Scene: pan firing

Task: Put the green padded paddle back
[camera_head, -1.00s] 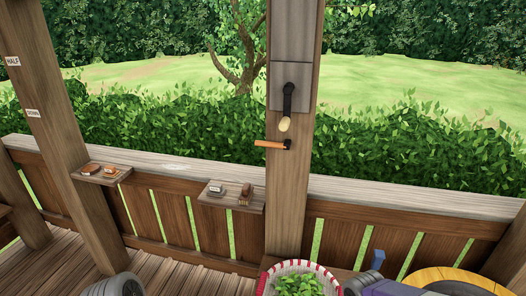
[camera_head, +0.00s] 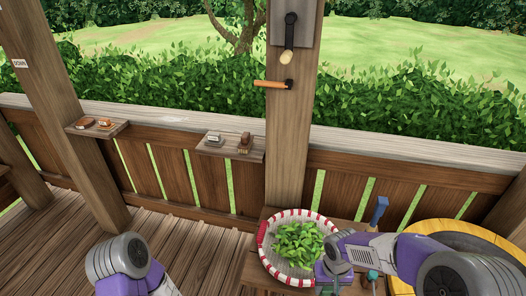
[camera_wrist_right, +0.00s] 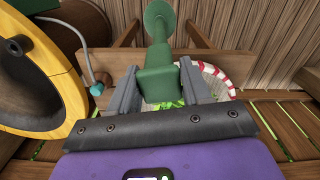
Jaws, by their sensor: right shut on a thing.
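The green padded paddle (camera_wrist_right: 158,80) is between the two grey fingers of my right gripper (camera_wrist_right: 162,90) in the right wrist view. The gripper is shut on its thick block-like part; a narrower stem leads away to a round green pad at the top of the picture. In the head view my right gripper (camera_head: 335,274) is low, by the right edge of a round basket (camera_head: 265,240) with a red-and-white rim and green leaves inside. The paddle is hard to make out there. My left arm shows at the lower left, but its gripper is out of view.
A yellow-rimmed round vessel (camera_head: 408,286) stands right of the basket; its rim (camera_wrist_right: 62,80) is close at left in the wrist view. A blue-handled tool (camera_head: 378,211) stands behind my right arm. A post (camera_head: 288,150) with a crank and small railing shelves (camera_head: 210,150) are behind.

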